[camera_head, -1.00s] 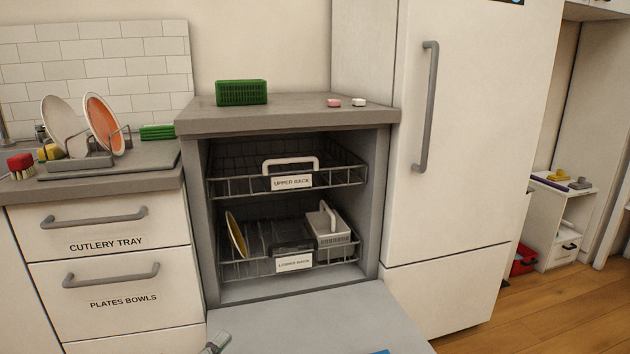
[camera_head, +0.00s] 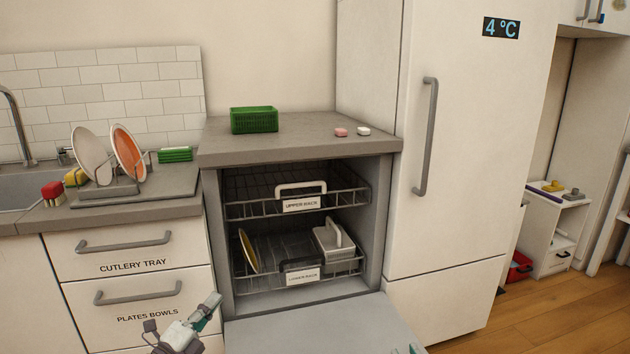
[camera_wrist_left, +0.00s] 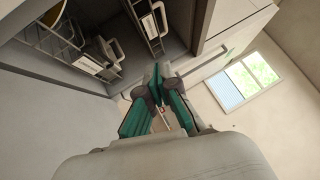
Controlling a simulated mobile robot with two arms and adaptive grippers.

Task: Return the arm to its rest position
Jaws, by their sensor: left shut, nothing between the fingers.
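My left gripper (camera_head: 209,303) is low in the head view, in front of the drawers and left of the open dishwasher door. Its grey and teal fingers point up and to the right. In the left wrist view the fingers of this gripper (camera_wrist_left: 157,82) meet at the tips, shut and empty. The dishwasher racks show at the upper left of that view. Small teal parts at the bottom edge of the head view look like tips of my right gripper (camera_head: 408,349); the rest of it is cut off.
The dishwasher door (camera_head: 310,325) is folded down. The lower rack (camera_head: 290,262) holds a yellow plate (camera_head: 249,251) and a grey basket (camera_head: 333,241). The upper rack (camera_head: 335,202) is inside. Drawers (camera_head: 138,242) stand left, the fridge (camera_head: 455,150) right. A green basket (camera_head: 254,120) sits on top.

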